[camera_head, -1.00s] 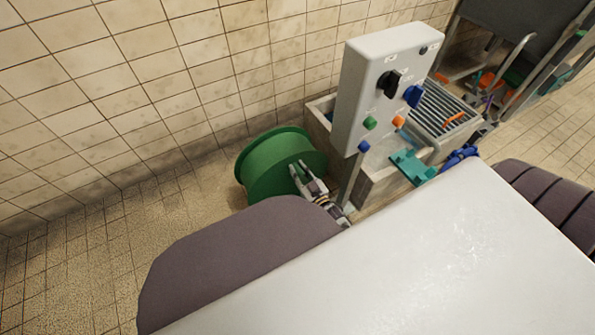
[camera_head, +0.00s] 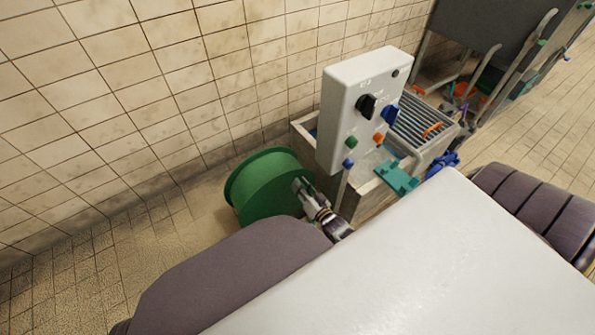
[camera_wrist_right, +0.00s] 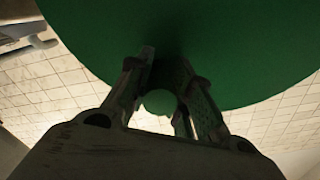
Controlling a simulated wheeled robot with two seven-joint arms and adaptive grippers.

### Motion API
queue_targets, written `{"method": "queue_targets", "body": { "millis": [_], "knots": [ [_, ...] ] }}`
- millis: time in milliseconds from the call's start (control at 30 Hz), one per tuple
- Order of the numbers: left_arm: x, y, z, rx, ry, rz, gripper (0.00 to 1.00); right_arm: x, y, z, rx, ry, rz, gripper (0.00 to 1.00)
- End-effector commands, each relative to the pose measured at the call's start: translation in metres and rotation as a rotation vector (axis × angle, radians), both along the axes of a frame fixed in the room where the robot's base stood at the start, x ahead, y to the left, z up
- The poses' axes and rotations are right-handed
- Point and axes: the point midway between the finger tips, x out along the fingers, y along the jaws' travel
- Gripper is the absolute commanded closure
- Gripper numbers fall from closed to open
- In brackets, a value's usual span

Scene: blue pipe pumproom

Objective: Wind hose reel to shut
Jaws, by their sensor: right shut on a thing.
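The green hose reel (camera_head: 262,185) stands on the floor against the tiled wall, left of the grey control box. My right gripper (camera_head: 303,188) is at the reel's right side face. In the right wrist view my right gripper (camera_wrist_right: 160,95) has its fingers around a small round green knob (camera_wrist_right: 159,102), the reel's handle, and is shut on it. The reel's green face (camera_wrist_right: 240,45) fills the top of that view. The handle is hidden behind the fingers in the head view. My left gripper is not in view.
A grey control box (camera_head: 365,110) with knobs and coloured buttons stands close right of the reel. Behind it is a trough (camera_head: 365,205) with a grating (camera_head: 425,122). A teal piece (camera_head: 397,177) lies at its edge. Floor left of the reel (camera_head: 150,245) is clear.

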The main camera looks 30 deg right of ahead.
Motion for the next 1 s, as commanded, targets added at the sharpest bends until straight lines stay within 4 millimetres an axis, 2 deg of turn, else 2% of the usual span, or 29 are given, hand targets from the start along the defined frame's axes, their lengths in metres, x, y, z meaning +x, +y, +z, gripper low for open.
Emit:
{"method": "queue_targets", "body": {
  "millis": [33, 467, 500, 600, 833, 1000],
  "knots": [
    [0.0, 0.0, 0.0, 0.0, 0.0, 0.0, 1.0, -0.002, 0.001, -0.005, 0.01, 0.009, 0.001, 1.0],
    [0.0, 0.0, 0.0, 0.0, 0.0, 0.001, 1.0, -0.003, 0.001, -0.006, 0.024, 0.011, 0.002, 1.0],
    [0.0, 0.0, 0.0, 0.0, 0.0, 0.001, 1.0, -0.003, 0.001, -0.006, 0.024, 0.011, 0.002, 0.73],
    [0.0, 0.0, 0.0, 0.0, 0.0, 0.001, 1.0, -0.003, 0.001, -0.006, 0.024, 0.01, 0.003, 0.6],
    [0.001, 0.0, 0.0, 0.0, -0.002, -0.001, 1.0, -0.006, 0.002, -0.007, 0.025, 0.011, 0.003, 0.59],
    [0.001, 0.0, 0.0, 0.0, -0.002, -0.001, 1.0, -0.015, 0.002, -0.007, 0.026, 0.011, 0.004, 0.59]
  ]
}}
